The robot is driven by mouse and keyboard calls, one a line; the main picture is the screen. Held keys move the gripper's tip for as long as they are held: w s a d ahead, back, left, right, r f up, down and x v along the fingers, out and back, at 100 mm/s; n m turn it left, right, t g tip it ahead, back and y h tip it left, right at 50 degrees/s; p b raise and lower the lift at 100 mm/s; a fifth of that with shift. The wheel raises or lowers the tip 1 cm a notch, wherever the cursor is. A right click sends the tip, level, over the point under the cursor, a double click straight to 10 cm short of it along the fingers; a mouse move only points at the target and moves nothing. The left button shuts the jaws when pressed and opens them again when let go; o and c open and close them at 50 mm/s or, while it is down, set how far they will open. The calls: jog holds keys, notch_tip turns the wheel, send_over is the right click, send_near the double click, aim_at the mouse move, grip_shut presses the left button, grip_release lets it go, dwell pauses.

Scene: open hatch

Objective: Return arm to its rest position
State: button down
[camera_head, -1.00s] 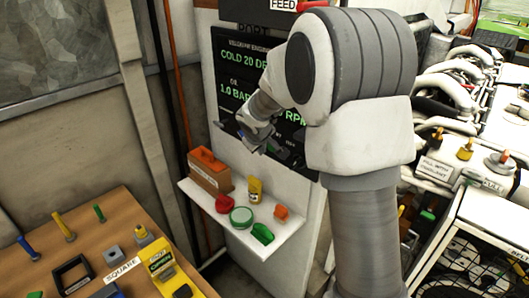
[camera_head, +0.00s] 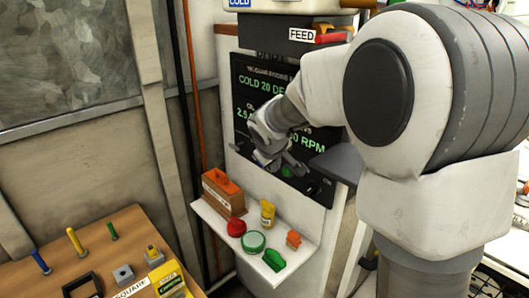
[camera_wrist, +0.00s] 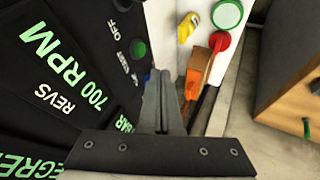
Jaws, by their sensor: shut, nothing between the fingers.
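My gripper (camera_head: 270,160) is in front of the lower part of the black display panel (camera_head: 245,85), above the small white shelf. In the wrist view my gripper (camera_wrist: 163,75) shows its fingers together with nothing between them. The panel (camera_wrist: 50,100) fills the left of that view, with green text reading 700 RPM and a round green button (camera_wrist: 138,49). My arm reaches in from the right in the head view and hides part of the panel. Whether the fingers touch the panel cannot be told.
The white shelf (camera_head: 215,218) holds an orange-brown box (camera_head: 222,195), a yellow bottle (camera_head: 267,213), a red piece (camera_head: 236,228), a green round lid (camera_head: 253,242) and other small parts. A wooden table (camera_head: 60,262) with pegs stands at the left. A FEED box (camera_head: 275,33) is above the panel.

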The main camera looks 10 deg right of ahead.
jog(key=s+d+r+m, duration=0.1)
jog(key=s+r+m, duration=0.15)
jog(key=s, duration=0.45)
jog(key=s+d+r+m, duration=0.15)
jog(key=s+r, duration=0.25)
jog(key=s, duration=0.4)
jog(key=s+a+f+m+g+y, duration=0.1)
jog(key=s+y, duration=0.1)
jog(key=s, duration=1.4)
jog(key=shift+s+a+f, duration=0.15)
jog(key=shift+s+a, duration=0.2)
jog(key=shift+a, duration=0.05)
